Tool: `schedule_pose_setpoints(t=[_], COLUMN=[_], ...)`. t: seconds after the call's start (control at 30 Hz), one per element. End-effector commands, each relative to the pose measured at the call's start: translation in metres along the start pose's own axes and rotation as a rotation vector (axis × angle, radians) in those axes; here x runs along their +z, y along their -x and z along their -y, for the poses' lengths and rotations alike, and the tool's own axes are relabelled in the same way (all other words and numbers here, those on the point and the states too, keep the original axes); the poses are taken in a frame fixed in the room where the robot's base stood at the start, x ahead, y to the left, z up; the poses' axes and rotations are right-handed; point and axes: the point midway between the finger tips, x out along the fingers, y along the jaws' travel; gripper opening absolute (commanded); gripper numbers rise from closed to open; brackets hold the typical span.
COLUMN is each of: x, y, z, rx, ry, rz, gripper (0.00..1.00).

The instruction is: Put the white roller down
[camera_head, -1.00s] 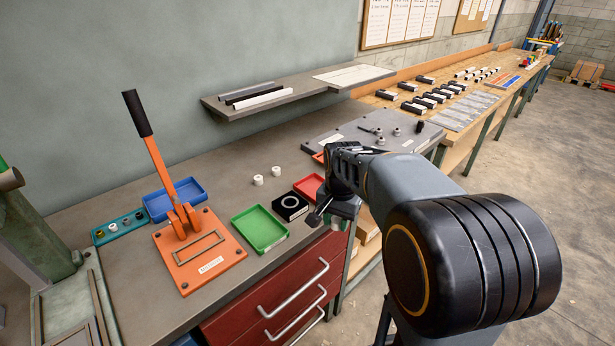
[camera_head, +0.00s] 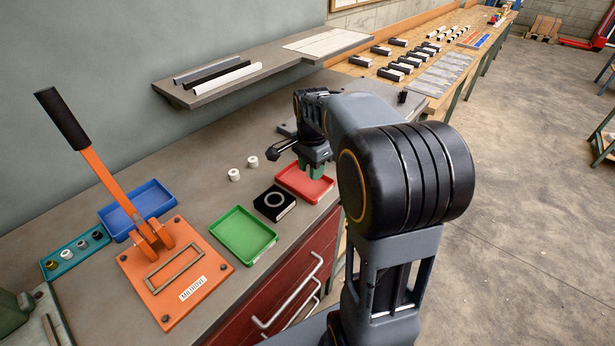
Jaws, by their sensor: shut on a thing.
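I cannot tell whether the fingertips touch the tray floor. Two more white rollers, a near one (camera_head: 234,175) and a farther one (camera_head: 253,162), stand upright on the bench to the left of my gripper, apart from it.
The orange lever press (camera_head: 172,290), a blue tray (camera_head: 137,208) and a teal holder (camera_head: 75,252) stand farther left. A shelf (camera_head: 205,97) with bars overhangs the bench.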

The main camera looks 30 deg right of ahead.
Motion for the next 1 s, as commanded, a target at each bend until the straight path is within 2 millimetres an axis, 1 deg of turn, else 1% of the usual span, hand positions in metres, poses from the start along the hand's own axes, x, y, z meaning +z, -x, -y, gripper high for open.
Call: schedule_pose_setpoints(t=[0.03,0.13,0.47,0.7,1.0], x=[-0.002,-0.005,-0.008,-0.008,-0.008], y=[-0.007,-0.016,-0.029,-0.058,-0.060], z=[0.005,0.013,0.023,0.023,0.023], rx=[0.001,0.001,0.000,0.000,-0.002], ry=[0.000,0.000,0.000,0.000,0.000], rz=[0.001,0.000,0.000,0.000,-0.001], gripper=[0.08,0.08,0.08,0.08,0.08])
